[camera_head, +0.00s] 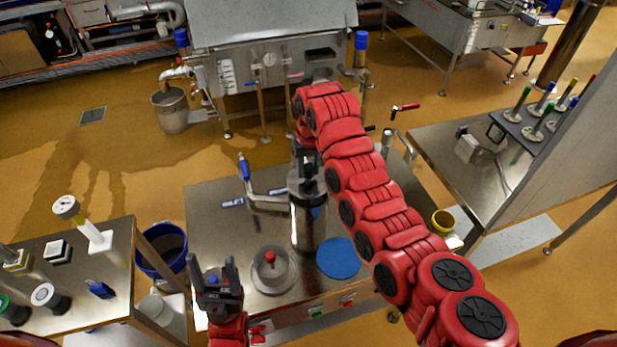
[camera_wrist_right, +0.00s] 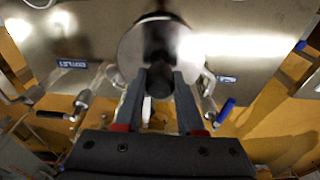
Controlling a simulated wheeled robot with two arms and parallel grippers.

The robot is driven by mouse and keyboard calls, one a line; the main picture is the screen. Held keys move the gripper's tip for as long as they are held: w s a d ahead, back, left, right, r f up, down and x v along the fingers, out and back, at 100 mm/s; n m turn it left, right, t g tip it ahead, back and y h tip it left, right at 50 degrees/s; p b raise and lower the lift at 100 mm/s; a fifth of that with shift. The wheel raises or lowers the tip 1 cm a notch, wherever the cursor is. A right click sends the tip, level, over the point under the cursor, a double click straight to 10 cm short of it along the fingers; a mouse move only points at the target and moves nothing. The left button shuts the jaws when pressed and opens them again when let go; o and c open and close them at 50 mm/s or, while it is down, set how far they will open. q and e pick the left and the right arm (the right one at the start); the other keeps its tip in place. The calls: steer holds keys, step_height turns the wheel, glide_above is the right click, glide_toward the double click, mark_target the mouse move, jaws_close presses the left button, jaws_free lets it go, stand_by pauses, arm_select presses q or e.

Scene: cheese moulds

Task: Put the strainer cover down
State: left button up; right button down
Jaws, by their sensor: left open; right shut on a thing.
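The steel strainer cover (camera_wrist_right: 132,52) has a black knob (camera_wrist_right: 160,82), and my right gripper (camera_wrist_right: 160,98) is shut on that knob. In the head view the right gripper (camera_head: 308,160) comes down from above, over the upright steel strainer cylinder (camera_head: 308,228). The cover (camera_head: 296,187) shows at the cylinder's top; I cannot tell whether it rests there or hovers slightly above. The arm hides part of the view behind it. My left gripper (camera_head: 215,275) is open and empty at the front left of the steel table (camera_head: 215,215).
A round steel lid with a red knob (camera_head: 271,270) and a blue disc (camera_head: 340,258) lie in front of the cylinder. A bent pipe with a blue handle (camera_head: 245,168) is behind left. A side table (camera_head: 100,265) with gauges stands left. The table's left rear is fairly clear.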

mark_target(309, 180)
step_height(309, 180, down, 3)
steer(key=shift+s+r+p, duration=0.1)
steer(key=shift+p, duration=1.05)
steer(key=shift+f, duration=0.35)
steer(key=shift+f, duration=0.1)
steer(key=shift+f+b, duration=0.3)
steer(key=shift+b, duration=0.2)
steer(key=c, duration=0.5)
jaws_free()
steer(key=shift+r, duration=0.1)
